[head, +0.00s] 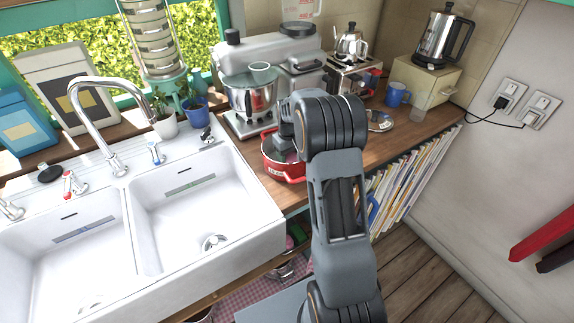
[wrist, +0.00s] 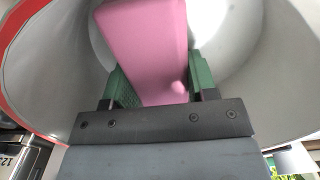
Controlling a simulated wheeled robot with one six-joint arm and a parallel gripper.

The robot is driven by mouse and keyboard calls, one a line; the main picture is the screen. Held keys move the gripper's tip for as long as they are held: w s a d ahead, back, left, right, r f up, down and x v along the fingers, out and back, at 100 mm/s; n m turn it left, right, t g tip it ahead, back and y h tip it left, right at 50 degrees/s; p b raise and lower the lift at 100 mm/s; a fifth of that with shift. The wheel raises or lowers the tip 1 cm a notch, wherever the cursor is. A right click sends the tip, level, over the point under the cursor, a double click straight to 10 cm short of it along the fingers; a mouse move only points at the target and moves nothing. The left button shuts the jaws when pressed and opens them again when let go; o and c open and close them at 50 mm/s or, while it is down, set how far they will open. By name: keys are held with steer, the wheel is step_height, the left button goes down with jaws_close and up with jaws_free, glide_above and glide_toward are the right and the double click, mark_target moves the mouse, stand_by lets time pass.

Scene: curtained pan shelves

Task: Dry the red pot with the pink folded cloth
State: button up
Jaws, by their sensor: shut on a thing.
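The red pot (head: 284,168) stands on the wooden counter just right of the double sink, partly hidden by my arm. In the wrist view its grey inside wall (wrist: 265,75) and red rim (wrist: 22,22) surround my gripper. The pink folded cloth (wrist: 150,45) is held between the green fingers of my gripper (wrist: 155,88), which is shut on it. The cloth is inside the pot and reaches toward its bottom. I cannot tell whether it touches the pot. In the head view the gripper and cloth are hidden by my arm and the pot.
A stand mixer with a metal bowl (head: 252,98) is close behind the pot. The white double sink (head: 190,195) is on the left. A toaster (head: 352,82), a blue mug (head: 397,94) and a small metal lid (head: 380,121) are to the right. Books (head: 405,185) stand below the counter.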

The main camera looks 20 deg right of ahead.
steer(key=shift+w+d, duration=0.1)
steer(key=shift+d, duration=0.95)
steer(key=shift+s+a+f+b, duration=0.1)
steer(key=shift+s+a+b, duration=0.1)
steer(key=shift+a, duration=1.15)
steer(key=shift+s+a+b, duration=0.1)
steer(key=shift+s+a, duration=0.05)
steer(key=shift+a, duration=1.15)
steer(key=shift+s+a+f+b, duration=0.1)
steer(key=shift+s+a, duration=0.1)
steer(key=shift+a, duration=1.15)
steer(key=shift+d+r, duration=0.1)
steer(key=shift+d, duration=0.05)
steer(key=shift+w+d+r+p, duration=0.1)
steer(key=shift+d+r+p, duration=0.1)
steer(key=shift+d, duration=0.4)
steer(key=shift+w+d+r+p, duration=0.15)
steer(key=shift+d+r+p, duration=0.1)
steer(key=shift+d, duration=0.4)
steer(key=shift+w+d+r+p, duration=0.1)
steer(key=shift+d+r+p, duration=0.1)
steer(key=shift+d, duration=0.4)
step_height(320, 180, up, 14)
steer(key=p, duration=0.8)
